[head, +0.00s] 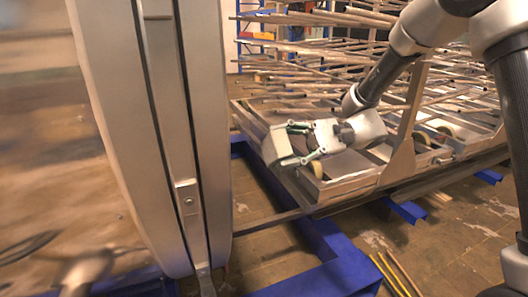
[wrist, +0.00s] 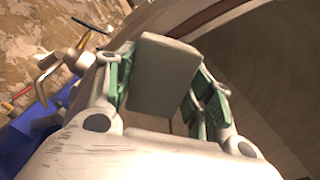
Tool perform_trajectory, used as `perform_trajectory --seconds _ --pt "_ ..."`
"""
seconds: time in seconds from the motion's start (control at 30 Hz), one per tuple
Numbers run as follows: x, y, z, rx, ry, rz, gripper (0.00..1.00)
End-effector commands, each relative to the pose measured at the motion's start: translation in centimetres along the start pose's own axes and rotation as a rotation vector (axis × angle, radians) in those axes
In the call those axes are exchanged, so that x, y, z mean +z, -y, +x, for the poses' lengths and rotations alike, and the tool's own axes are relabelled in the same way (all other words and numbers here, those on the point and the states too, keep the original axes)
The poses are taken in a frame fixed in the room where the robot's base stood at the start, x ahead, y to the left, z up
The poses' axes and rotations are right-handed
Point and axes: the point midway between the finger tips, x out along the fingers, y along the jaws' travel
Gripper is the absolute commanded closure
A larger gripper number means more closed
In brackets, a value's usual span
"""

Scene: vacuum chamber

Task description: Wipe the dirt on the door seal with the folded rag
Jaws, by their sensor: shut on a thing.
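My gripper (head: 291,144) is in the middle of the head view, to the right of the large round metal door (head: 113,110). It is shut on the folded rag (head: 275,146), a grey-beige block between the green-padded fingers. The wrist view shows the rag (wrist: 163,76) held between both fingers. In the head view the rag is clear of the door edge, with a gap between them. A curved reddish-brown rim (wrist: 215,17) runs behind the rag at the top of the wrist view; I cannot tell whether it is the seal. I cannot make out the dirt in either view.
A metal rack cart (head: 360,182) loaded with many thin rods stands behind and beside my gripper. Blue floor beams (head: 325,250) run below. A metal bracket (head: 188,197) sticks out on the door's edge. Thin yellow rods (head: 396,275) lie on the floor at lower right.

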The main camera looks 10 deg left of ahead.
Motion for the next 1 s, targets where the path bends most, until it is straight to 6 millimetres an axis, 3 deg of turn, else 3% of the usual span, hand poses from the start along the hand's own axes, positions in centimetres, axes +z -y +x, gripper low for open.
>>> perform_trajectory --seconds 0.13,0.3,0.43,1.0 --pt "-0.1 -0.5 0.1 0.000 0.000 0.002 0.66" --pt "-0.6 -4.4 0.6 -0.001 0.002 0.008 0.66" --pt "-0.6 -6.3 1.1 0.001 0.003 0.003 0.66" --pt "-0.6 -6.5 6.2 0.002 0.003 0.000 0.66"
